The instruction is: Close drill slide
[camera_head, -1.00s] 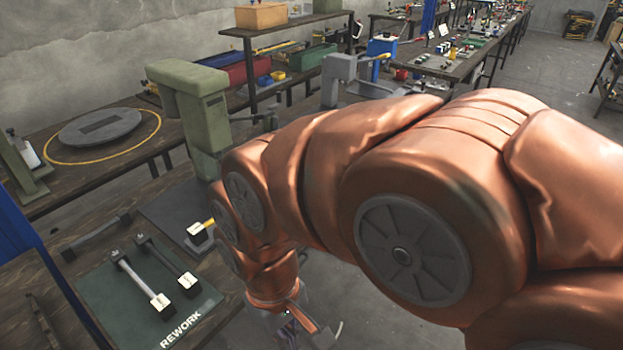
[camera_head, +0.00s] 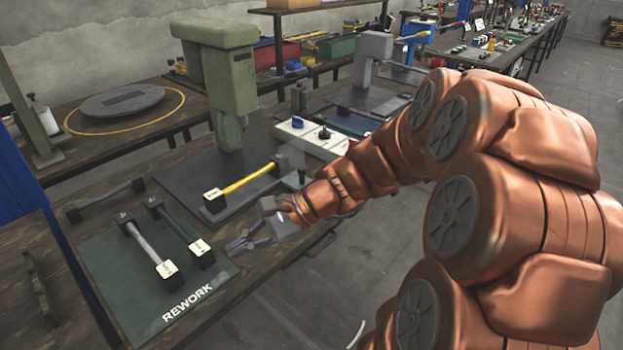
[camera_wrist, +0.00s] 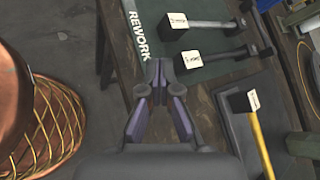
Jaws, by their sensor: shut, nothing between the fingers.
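A green press (camera_head: 218,75) stands on the workbench with a dark base plate (camera_head: 180,172). A yellow bar (camera_head: 250,178) with a black, white-topped block (camera_head: 214,200) lies along the plate's front; they show at lower right in the wrist view (camera_wrist: 262,145). I cannot tell which part is the drill slide. My gripper (camera_head: 236,246) is shut and empty, above the bench's front edge, between the yellow bar and the rework mat. In the wrist view my gripper (camera_wrist: 159,68) has its tips together, apart from the bar and block.
The green rework mat (camera_head: 120,285) holds two bars with white-labelled black ends. A third bar (camera_head: 105,200) lies behind it. A white box with knobs (camera_head: 310,138) and a grey press (camera_head: 370,65) stand farther right. Open floor (camera_head: 330,290) lies in front of the bench.

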